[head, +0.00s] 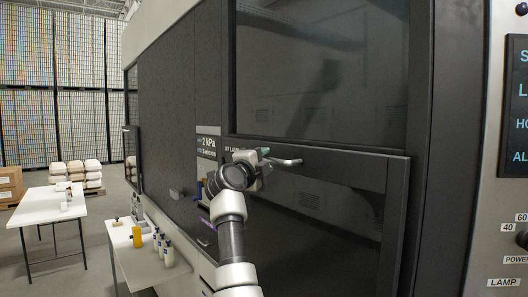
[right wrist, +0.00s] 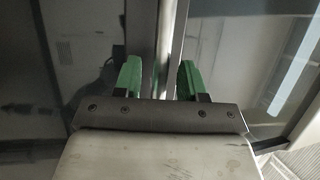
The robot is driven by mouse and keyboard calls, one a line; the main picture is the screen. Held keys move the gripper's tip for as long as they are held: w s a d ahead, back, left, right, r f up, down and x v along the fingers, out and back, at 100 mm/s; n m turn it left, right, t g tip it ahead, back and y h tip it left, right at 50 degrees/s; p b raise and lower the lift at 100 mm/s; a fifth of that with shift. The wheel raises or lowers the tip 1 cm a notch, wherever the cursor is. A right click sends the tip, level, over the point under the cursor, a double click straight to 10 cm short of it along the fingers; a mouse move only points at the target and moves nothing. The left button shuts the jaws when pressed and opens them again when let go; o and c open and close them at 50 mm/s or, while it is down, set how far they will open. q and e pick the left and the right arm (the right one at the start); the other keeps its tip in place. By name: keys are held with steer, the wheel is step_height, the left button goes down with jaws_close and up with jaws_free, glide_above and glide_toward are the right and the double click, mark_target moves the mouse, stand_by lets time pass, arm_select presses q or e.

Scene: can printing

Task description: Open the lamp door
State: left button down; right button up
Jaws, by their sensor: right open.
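The lamp door (head: 325,205) is the dark lower panel of the big machine in the head view, under a partly covered label that reads "UV LAM". It looks closed. A short silver handle (head: 287,162) stands out near its top left. My right gripper (head: 264,155) is at the handle's left end and covers part of it. In the right wrist view its green fingers (right wrist: 159,75) are open and apart. A pale bar (right wrist: 166,40) runs up between them; I cannot tell whether it is the handle or a frame edge, or whether they touch it. My left gripper is not in view.
A white table (head: 150,262) with several bottles stands left of my right arm. Another white table (head: 45,207) and stacked sacks (head: 75,172) are farther left.

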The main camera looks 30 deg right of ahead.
steer(key=shift+w+d+r, duration=0.1)
steer(key=shift+d, duration=0.4)
steer(key=shift+c, duration=0.2)
steer(key=c, duration=0.7)
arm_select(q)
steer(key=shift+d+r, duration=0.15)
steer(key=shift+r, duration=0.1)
arm_select(e)
jaws_close()
